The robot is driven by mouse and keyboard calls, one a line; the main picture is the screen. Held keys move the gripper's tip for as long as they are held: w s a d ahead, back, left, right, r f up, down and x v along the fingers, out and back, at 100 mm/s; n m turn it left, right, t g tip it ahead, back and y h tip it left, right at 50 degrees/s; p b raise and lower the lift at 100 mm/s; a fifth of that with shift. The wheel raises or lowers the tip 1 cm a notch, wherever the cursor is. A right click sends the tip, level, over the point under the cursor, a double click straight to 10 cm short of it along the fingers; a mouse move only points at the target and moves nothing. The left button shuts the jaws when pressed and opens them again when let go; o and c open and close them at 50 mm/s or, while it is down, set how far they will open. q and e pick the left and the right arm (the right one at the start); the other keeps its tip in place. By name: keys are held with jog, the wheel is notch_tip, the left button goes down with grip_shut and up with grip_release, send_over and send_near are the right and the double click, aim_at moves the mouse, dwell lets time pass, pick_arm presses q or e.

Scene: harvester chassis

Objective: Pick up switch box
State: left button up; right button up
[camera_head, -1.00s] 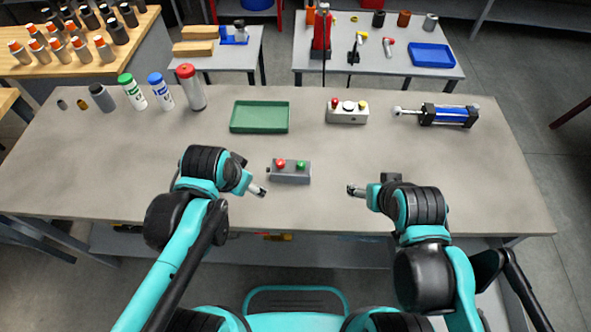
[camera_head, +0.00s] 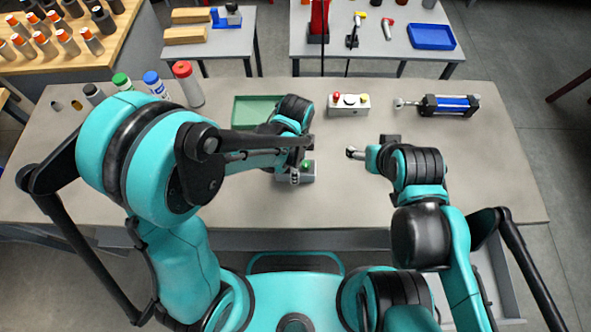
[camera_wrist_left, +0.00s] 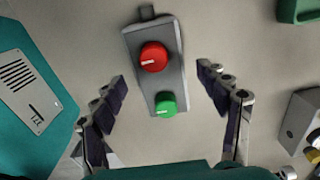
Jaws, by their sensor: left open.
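The switch box (camera_head: 309,173) is a small grey box on the workbench; in the head view my left arm partly covers it. In the left wrist view the switch box (camera_wrist_left: 154,75) shows a red knob (camera_wrist_left: 154,57) and a green knob (camera_wrist_left: 166,104). My left gripper (camera_wrist_left: 162,80) is open above it, with one finger to each side of the box in that view and visible gaps between. In the head view my left gripper (camera_head: 295,176) is at the box. My right gripper (camera_head: 353,153) is over the bench to the right of the box; its jaws are too small to read.
A green tray (camera_head: 240,112) lies behind, partly covered by my left arm. Several bottles (camera_head: 188,85) stand back left.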

pick_arm(q)
notch_tip(320, 180, down, 3)
jog(key=shift+f+b, duration=0.2)
jog(key=shift+b, duration=0.25)
jog(key=c, duration=1.6)
jog(key=shift+r, duration=0.1)
